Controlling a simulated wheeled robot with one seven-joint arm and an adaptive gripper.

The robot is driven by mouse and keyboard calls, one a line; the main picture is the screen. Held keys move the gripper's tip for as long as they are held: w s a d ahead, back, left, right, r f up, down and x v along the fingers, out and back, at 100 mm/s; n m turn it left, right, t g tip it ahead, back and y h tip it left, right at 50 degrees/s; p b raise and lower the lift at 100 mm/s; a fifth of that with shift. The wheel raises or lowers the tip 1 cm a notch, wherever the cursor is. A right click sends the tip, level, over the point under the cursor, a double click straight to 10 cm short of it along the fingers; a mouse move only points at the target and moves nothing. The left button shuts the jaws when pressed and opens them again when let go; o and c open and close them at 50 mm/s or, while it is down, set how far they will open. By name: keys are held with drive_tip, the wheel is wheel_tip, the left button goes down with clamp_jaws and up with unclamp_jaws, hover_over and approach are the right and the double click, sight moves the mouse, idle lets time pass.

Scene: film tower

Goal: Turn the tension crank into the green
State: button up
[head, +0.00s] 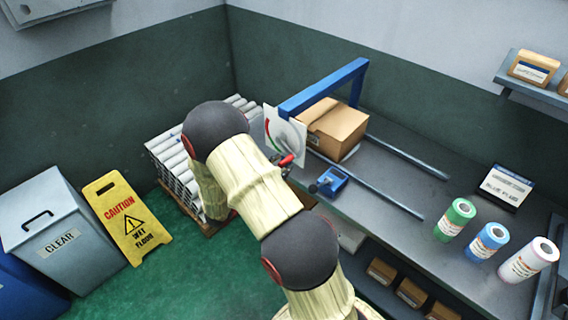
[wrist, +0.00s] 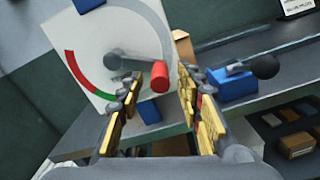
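The tension crank has a grey hub (wrist: 115,61) and a red handle (wrist: 159,75) on a white dial plate (wrist: 88,36), with a red and a green band (wrist: 94,83) along the dial's edge. In the wrist view the crank arm points right from the hub. My gripper (wrist: 160,79) is open, its fingers left and right of the red handle in the picture; no contact is visible. In the head view the white dial plate (head: 277,128) stands at the table's left end, and my arm hides part of the crank and gripper.
A blue box with a black-knobbed lever (wrist: 232,87) sits right of the gripper; it also shows in the head view (head: 329,181). A blue frame (head: 318,89) spans a cardboard box (head: 337,128) on the grey table. Stacked white rolls (head: 165,150) stand left of the table.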

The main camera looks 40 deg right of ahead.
drive_tip(key=shift+w+d, duration=0.1)
drive_tip(key=shift+d, duration=1.2)
drive_tip(key=shift+c, duration=1)
clamp_jaws()
